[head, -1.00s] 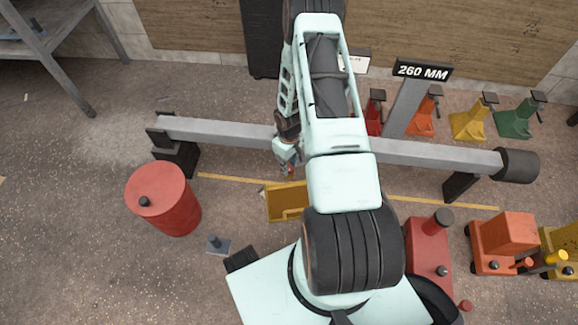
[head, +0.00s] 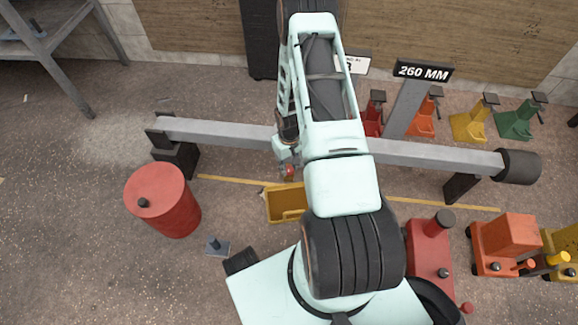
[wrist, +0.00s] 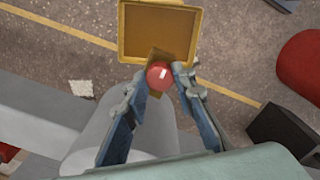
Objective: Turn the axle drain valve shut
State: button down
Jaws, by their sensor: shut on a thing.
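The grey axle beam (head: 220,132) runs across the head view, with my arm hiding its middle. The drain valve's round red knob (wrist: 159,75) shows in the wrist view, with a brown-yellow piece against it. The knob is also visible in the head view (head: 288,171), at the near side of the axle. My gripper (wrist: 160,80) has one blue-grey finger on each side of the knob and is shut on it. The valve body is mostly hidden. A yellow tray (head: 271,207) lies on the floor just on the near side of the knob; its rim shows in the wrist view (wrist: 124,30).
Red and orange jacks (head: 506,240) stand at the right. Several coloured stands (head: 470,122) and a "260 MM" sign (head: 423,71) are behind the axle. Floor at lower left is clear.

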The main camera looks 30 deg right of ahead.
aim_at(289, 169)
jog(key=c, duration=1.6)
grip_release()
jog(key=shift+r, duration=0.1)
notch_tip(289, 169, up, 12)
jog(key=shift+f, duration=0.1)
